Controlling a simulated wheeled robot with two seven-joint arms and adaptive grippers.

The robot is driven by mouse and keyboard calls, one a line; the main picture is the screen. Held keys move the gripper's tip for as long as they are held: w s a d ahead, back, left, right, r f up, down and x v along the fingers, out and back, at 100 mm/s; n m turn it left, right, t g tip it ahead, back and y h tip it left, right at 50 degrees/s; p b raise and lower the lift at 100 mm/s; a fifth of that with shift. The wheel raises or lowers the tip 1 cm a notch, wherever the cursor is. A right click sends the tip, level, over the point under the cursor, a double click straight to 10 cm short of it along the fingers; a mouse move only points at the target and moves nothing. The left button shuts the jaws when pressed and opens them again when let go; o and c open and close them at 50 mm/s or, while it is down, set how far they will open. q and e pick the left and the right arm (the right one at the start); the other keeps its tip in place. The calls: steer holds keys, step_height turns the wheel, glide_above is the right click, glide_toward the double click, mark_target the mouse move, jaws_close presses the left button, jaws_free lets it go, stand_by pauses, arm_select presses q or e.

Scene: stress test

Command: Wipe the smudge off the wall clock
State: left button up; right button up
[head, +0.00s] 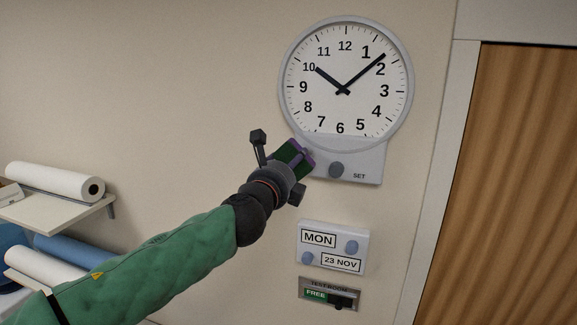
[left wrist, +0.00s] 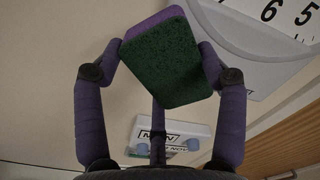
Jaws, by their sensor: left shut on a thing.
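The round wall clock (head: 345,110) hangs on the wall at the upper right of the head view, its hands near ten past ten. I cannot make out a distinct smudge on its face. My left gripper (head: 290,162) is shut on a purple and dark green sponge (left wrist: 160,65), at the lower left of the clock. I cannot tell whether the sponge touches the panel. My right gripper is not in view.
A day and date plate (head: 333,248) and a room sign reading FREE (head: 330,294) are below the clock. A wooden door (head: 520,180) with a pale frame stands at the right. Shelves with rolls (head: 55,182) are at the left. The wall between is bare.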

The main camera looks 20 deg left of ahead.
mark_target(305, 168)
arm_select(q)
steer(key=shift+w, duration=1)
steer(key=shift+d, duration=0.2)
steer(key=shift+s+d+b, duration=0.15)
steer(key=shift+d+b, duration=0.25)
steer(key=shift+d, duration=1.35)
steer(key=shift+f, duration=0.15)
steer(key=shift+a+b, duration=0.35)
steer(key=shift+a, duration=1.6)
